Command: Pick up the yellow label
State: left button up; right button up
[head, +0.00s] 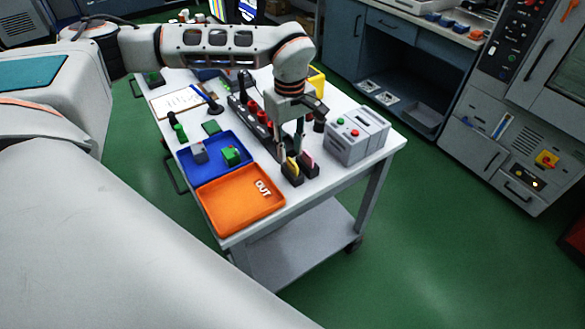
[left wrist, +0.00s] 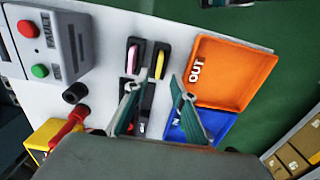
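The yellow label (head: 292,167) stands upright in a small black holder on the white cart top. In the left wrist view the yellow label (left wrist: 159,65) lies just ahead of the gap between my fingertips. A pink label (head: 308,160) stands in a second black holder beside it, and also shows in the left wrist view (left wrist: 134,59). My left gripper (head: 289,146) points down above the holders, open and empty; its fingers also show in the left wrist view (left wrist: 154,88). Whether a finger touches the label cannot be told. My right gripper is not in view.
An orange OUT tray (head: 222,211) and a blue tray (head: 189,172) with two blocks lie left of the holders. A grey button box (head: 357,137) stands close on the right. A dark strip with red parts (head: 247,114) lies behind.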

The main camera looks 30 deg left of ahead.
aim_at(291, 159)
pick_arm(q)
notch_tip(291, 159, down, 5)
jog(key=shift+w+f, duration=0.1)
jog(key=shift+w, duration=0.05)
grip_shut()
